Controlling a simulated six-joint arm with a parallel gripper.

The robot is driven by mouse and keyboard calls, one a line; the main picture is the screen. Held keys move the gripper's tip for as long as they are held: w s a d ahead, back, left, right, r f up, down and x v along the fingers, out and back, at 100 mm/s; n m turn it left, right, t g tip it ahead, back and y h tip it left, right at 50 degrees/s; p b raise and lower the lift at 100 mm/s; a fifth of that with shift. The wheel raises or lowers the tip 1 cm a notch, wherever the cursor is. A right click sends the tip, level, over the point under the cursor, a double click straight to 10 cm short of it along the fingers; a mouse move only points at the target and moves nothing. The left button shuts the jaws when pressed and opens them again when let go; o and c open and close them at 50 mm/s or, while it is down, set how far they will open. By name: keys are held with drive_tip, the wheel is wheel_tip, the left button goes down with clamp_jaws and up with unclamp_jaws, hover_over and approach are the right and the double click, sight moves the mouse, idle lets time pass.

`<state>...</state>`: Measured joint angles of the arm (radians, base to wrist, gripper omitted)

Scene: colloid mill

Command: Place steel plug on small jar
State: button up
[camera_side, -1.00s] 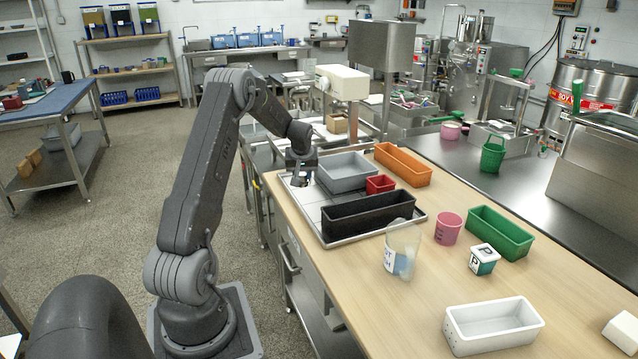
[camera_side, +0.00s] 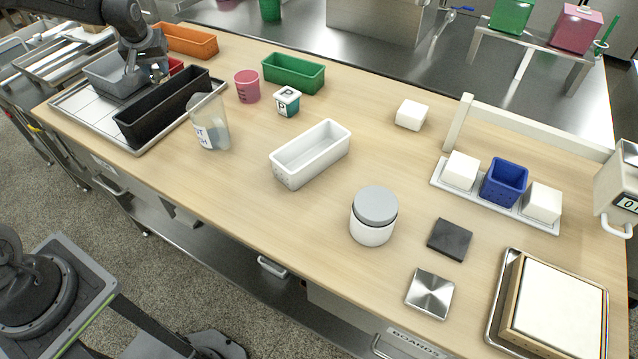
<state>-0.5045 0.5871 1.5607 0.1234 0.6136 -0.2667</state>
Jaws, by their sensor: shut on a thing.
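My gripper (camera_side: 155,72) is at the far left of the side view, pointing down over the tray area beside the grey bin and the black bin. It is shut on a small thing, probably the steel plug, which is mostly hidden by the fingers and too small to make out. A white round jar with a grey top (camera_side: 373,216) stands upright on the bench right of centre, well apart from my gripper. It may be the small jar; I cannot tell for sure.
The black bin (camera_side: 165,112), grey bin (camera_side: 112,78) and red box (camera_side: 176,66) crowd around my gripper. Bare wood surrounds the jar.

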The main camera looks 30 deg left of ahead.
drive_tip(key=w+d+r+m+h, duration=0.1)
drive_tip(key=d+m, duration=0.2)
drive_tip(key=d, duration=0.7)
drive_tip(key=w+d+r+m+t+h, duration=0.1)
drive_tip(key=w+d+r+m, duration=0.1)
drive_tip(key=d, duration=0.9)
drive_tip(key=w+d+r+m+h, duration=0.1)
drive_tip(key=d+m, duration=0.2)
drive_tip(key=d, duration=0.7)
drive_tip(key=m+h, duration=0.2)
drive_tip(key=m, duration=0.2)
hover_over(382, 198)
drive_tip(key=s+a, duration=0.1)
drive_tip(key=s, duration=0.1)
drive_tip(key=f, duration=0.4)
drive_tip(key=shift+w+a+f, duration=0.1)
drive_tip(key=shift+w+a, duration=0.1)
drive_tip(key=shift+s+d+f, duration=0.1)
drive_tip(key=shift+d+f, duration=0.2)
drive_tip(key=shift+d, duration=0.1)
drive_tip(key=shift+f, duration=1.95)
drive_tip(key=shift+f, duration=0.1)
